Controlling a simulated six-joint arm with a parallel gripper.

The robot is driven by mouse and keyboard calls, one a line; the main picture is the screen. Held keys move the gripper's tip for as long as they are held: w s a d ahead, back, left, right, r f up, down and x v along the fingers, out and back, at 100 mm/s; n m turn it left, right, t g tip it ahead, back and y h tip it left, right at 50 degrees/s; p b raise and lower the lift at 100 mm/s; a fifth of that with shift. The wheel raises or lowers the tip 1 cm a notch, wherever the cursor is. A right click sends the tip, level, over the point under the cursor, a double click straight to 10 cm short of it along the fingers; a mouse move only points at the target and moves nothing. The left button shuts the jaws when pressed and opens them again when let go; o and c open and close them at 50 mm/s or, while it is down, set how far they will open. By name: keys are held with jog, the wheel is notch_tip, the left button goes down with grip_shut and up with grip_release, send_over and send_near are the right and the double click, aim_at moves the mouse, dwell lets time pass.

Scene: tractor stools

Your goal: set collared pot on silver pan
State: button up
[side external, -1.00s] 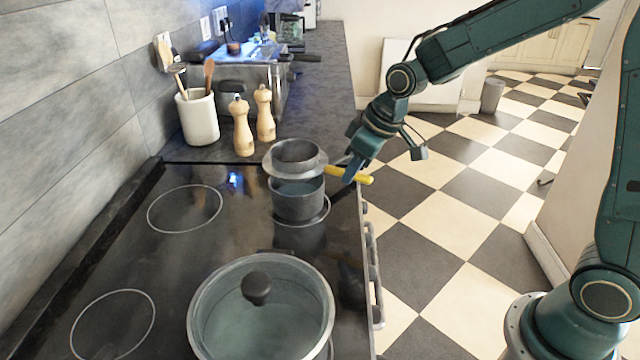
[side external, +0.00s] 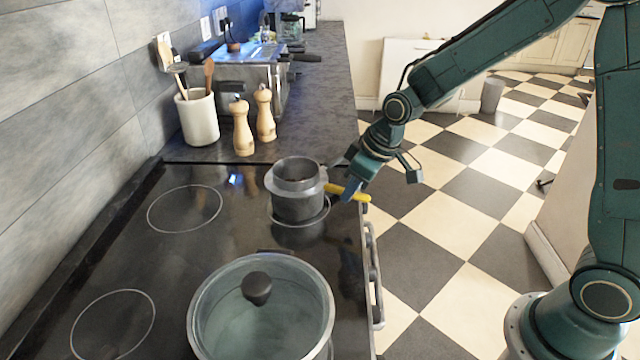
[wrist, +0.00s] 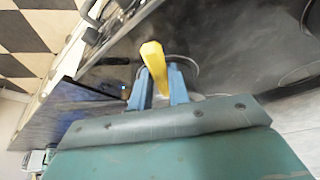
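The collared pot (side external: 296,172) is a grey pot with a wide collar and a yellow handle (side external: 349,192). In the side view it sits upright in line with the silver pan (side external: 298,210), with its collar at the pan's top. Whether its weight rests on the pan cannot be told. The pan stands on the back right hob ring, and its inside is hidden. My gripper (side external: 352,188) is shut on the yellow handle, right of the pot. In the wrist view the handle (wrist: 153,60) lies between the two blue fingers (wrist: 161,85).
A large glass-lidded pan (side external: 262,320) stands at the front of the hob (side external: 180,270). Two wooden mills (side external: 242,128) and a white utensil crock (side external: 198,118) stand behind the hob, near a metal toaster (side external: 255,75). The left rings are empty.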

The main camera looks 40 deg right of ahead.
jog(key=o, duration=0.4)
jog(key=shift+o, duration=0.2)
jog(key=shift+r, duration=0.1)
jog(key=v, duration=1.2)
jog(key=shift+r, duration=0.15)
